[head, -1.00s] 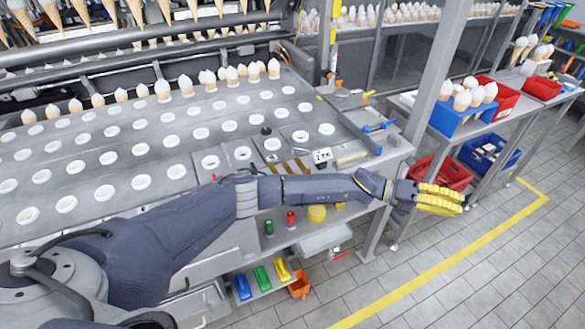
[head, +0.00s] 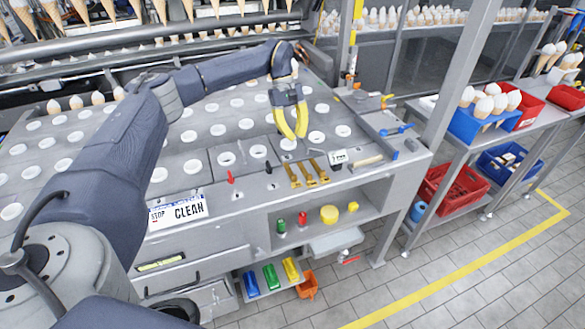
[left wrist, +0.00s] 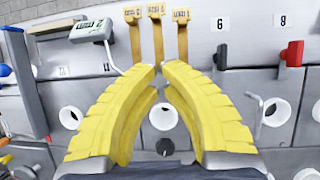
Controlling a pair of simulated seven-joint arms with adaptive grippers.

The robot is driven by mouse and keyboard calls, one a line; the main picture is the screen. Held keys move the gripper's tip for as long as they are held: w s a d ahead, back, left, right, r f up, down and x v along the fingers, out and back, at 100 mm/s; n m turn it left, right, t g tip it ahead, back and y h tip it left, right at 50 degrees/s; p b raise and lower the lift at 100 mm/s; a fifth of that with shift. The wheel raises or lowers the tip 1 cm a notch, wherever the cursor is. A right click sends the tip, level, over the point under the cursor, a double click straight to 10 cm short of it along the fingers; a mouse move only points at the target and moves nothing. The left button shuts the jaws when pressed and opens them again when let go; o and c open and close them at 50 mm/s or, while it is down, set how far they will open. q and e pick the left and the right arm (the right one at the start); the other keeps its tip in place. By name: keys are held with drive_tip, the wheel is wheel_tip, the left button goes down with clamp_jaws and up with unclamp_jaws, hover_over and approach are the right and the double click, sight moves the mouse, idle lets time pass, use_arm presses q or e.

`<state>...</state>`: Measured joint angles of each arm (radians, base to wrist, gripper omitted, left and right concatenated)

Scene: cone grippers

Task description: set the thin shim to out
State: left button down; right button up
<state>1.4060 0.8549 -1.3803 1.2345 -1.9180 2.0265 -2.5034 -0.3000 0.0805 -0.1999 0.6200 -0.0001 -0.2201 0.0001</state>
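Three brass-coloured shims with labelled ends lie side by side at the table's front edge in the head view: left (head: 292,176), middle (head: 307,174) and right (head: 320,170). In the left wrist view their labelled ends show at the top, left (left wrist: 134,38), middle (left wrist: 157,35) and right (left wrist: 181,38). The labels are too small to read, so I cannot tell which is the thin one. My left gripper (head: 295,136) has yellow fingers, parted and empty, above the table behind the shims. Its fingertips (left wrist: 161,68) point toward the shims without touching. My right gripper is not visible.
A small labelled box (head: 338,157) stands right of the shims. White-ringed holes cover the table. Blue-handled tools (head: 396,130) lie at the right edge.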

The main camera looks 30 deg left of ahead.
sight(290, 173)
use_arm(q)
drive_tip(key=a+y, duration=0.1)
drive_tip(key=a, duration=0.3)
drive_tip(key=x, duration=0.6)
drive_tip(key=s+x, duration=0.1)
drive_tip(key=x, duration=0.2)
drive_tip(key=shift+s+a+f, duration=0.15)
drive_tip(key=shift+s+f, duration=0.05)
drive_tip(key=shift+f, duration=0.05)
drive_tip(key=shift+s+d, duration=0.8)
drive_tip(key=shift+d, duration=0.25)
drive_tip(key=shift+s+d+r, duration=0.1)
drive_tip(key=shift+s+d, duration=0.25)
drive_tip(key=shift+d, duration=0.15)
drive_tip(key=shift+s+d, duration=0.65)
drive_tip(key=shift+d, duration=0.2)
drive_tip(key=shift+a, duration=0.15)
